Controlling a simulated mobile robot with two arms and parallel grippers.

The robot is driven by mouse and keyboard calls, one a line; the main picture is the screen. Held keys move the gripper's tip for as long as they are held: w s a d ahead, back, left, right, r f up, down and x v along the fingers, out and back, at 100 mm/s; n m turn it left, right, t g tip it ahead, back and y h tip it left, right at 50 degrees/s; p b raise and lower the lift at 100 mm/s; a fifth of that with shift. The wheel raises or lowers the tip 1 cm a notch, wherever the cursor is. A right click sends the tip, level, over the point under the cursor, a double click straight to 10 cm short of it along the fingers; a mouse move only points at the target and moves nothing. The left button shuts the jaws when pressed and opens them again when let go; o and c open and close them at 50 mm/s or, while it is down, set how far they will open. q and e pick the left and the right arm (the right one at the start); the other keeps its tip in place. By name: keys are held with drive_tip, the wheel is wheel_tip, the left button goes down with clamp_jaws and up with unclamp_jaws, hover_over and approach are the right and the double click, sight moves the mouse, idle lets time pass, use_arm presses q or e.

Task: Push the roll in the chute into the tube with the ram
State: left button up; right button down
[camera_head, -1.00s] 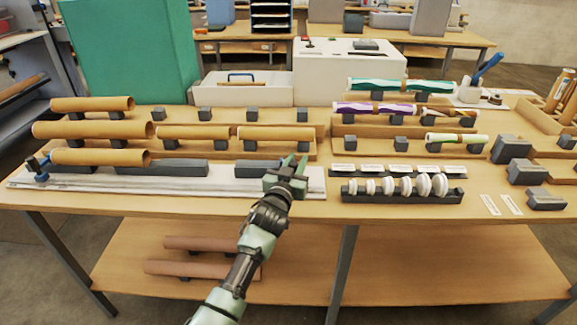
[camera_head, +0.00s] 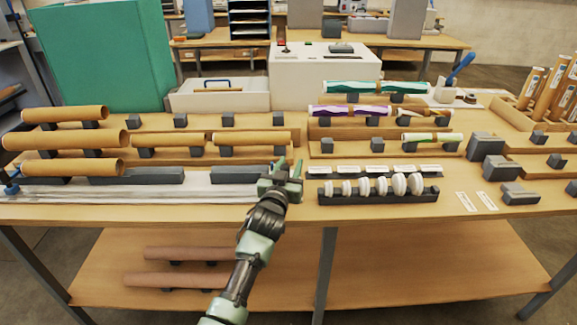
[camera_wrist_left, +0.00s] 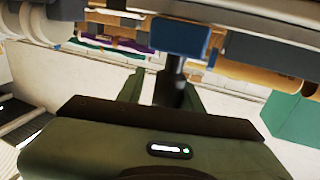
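A long pale chute (camera_head: 150,190) runs along the table's front left. A brown cardboard tube (camera_head: 72,167) lies at its left end, and no separate roll can be made out in the chute. A small blue fitting (camera_head: 12,188) sits at the chute's far left end; I cannot tell if it belongs to the ram. My left gripper (camera_head: 288,170) is at the chute's right end, fingers pointing up and apart. In the left wrist view, a dark post with a blue block (camera_wrist_left: 180,38) shows between the fingers; contact cannot be told. My right gripper is out of view.
Long dark blocks (camera_head: 137,175) stand along the chute. Behind it, several brown tubes (camera_head: 66,139) rest on supports. Right of the gripper is a dark rack (camera_head: 380,196) of white discs. A white machine (camera_head: 323,80) and teal box (camera_head: 105,55) stand farther back.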

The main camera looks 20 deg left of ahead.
use_arm(q)
drive_tip(key=shift+a, duration=0.1)
idle(0.3)
drive_tip(key=shift+s+f, duration=0.1)
drive_tip(key=shift+s, duration=0.2)
drive_tip(key=s, duration=0.7)
drive_tip(key=shift+s+b, duration=0.15)
drive_tip(key=shift+b, duration=0.2)
